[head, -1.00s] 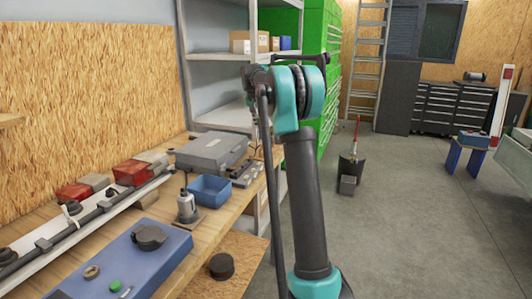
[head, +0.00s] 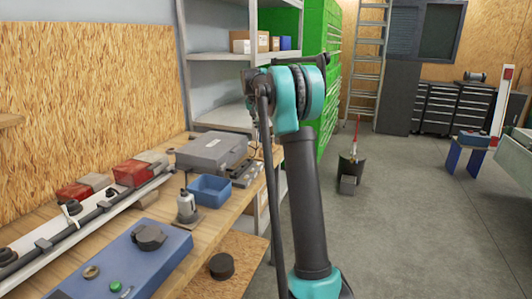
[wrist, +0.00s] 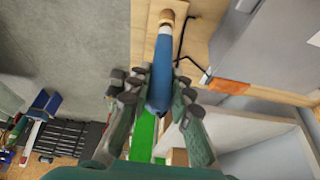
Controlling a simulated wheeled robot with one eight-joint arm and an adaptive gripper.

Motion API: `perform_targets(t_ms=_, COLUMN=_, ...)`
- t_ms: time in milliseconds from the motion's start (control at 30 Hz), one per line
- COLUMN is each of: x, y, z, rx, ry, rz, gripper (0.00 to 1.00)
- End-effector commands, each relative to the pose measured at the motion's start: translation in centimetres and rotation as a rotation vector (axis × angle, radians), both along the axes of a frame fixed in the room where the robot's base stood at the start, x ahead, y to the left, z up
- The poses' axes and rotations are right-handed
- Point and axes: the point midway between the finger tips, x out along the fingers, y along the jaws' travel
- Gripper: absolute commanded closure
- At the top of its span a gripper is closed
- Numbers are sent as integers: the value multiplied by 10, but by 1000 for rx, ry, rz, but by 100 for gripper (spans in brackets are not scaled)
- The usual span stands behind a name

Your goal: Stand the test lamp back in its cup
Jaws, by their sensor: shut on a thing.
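In the wrist view, my gripper (wrist: 158,102) is shut on a slim blue thing with a tan tip, which I take to be the test lamp (wrist: 163,65). The lamp lies lengthwise between the fingers, its tan end pointing to the top of the picture, over the bench edge. In the head view, my gripper is mostly hidden behind my own arm and the lamp cannot be made out. I cannot surely pick out the lamp's cup in either view.
The wooden workbench (head: 222,221) holds a grey case (head: 212,152), a blue open bin (head: 210,189), a metal fitting on a plate (head: 187,207) and a blue control box (head: 135,262). Shelves (head: 221,72) and green cabinets stand behind. Open floor (head: 420,220) lies to the right.

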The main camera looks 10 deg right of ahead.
Motion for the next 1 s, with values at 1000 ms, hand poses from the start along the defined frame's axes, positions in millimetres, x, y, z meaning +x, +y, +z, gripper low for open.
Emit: perform_targets(t_ms=1000, x=0, y=0, z=-11, rx=0, ry=0, rz=0, gripper=91)
